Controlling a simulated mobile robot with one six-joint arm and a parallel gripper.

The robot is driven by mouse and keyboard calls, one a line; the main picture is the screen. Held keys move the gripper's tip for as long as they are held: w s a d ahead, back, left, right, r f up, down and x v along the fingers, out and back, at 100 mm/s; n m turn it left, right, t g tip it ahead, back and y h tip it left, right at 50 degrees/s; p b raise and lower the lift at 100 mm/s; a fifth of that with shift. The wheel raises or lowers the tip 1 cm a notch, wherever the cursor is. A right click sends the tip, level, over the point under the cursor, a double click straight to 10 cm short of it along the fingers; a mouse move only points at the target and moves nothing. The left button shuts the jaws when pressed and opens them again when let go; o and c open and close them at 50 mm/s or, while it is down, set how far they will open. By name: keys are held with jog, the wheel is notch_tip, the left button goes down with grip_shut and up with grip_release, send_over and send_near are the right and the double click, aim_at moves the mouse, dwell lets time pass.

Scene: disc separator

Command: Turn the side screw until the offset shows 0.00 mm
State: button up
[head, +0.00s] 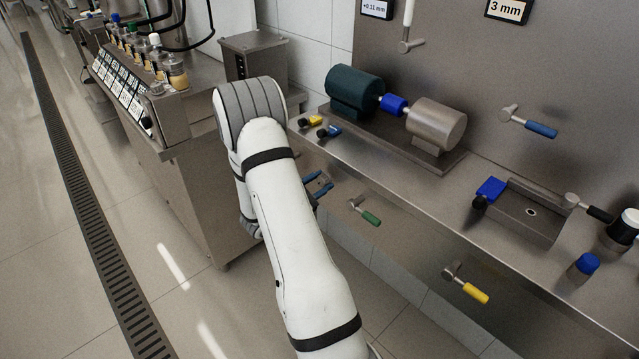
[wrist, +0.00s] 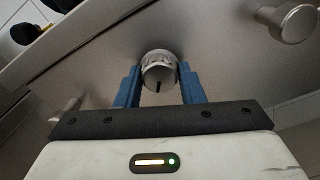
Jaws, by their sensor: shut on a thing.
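The side screw, a round grey knob with a ribbed rim and a dark mark on its face (wrist: 159,76), sticks out of the steel front in the wrist view. My gripper (wrist: 158,88) has its two blue fingers on either side of the knob and is shut on it. In the head view my gripper (head: 319,185) is at the bench front, below the dark teal motor (head: 353,90); the knob cannot be made out there. The offset display (head: 375,8) at the top edge reads about +0.11 mm.
A blue coupling (head: 393,104) joins the motor to a steel cylinder (head: 437,124) on a base plate. A green-handled lever (head: 369,217) and a yellow-handled lever (head: 468,287) stick out of the bench front. A second display (head: 507,10) reads 3 mm.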

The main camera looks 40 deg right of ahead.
jog(key=c, duration=0.3)
jog(key=shift+c, duration=0.2)
jog(key=shift+n, duration=0.3)
jog(key=n+p, duration=0.3)
jog(key=n, duration=0.2)
jog(key=shift+s+r, duration=0.1)
jog(key=shift+r, duration=0.05)
jog(key=n+p, duration=0.2)
jog(key=n, duration=0.1)
jog(key=shift+n, duration=0.4)
jog(key=shift+n+p, duration=0.9)
jog(key=shift+n, duration=1.1)
jog(key=o, duration=1)
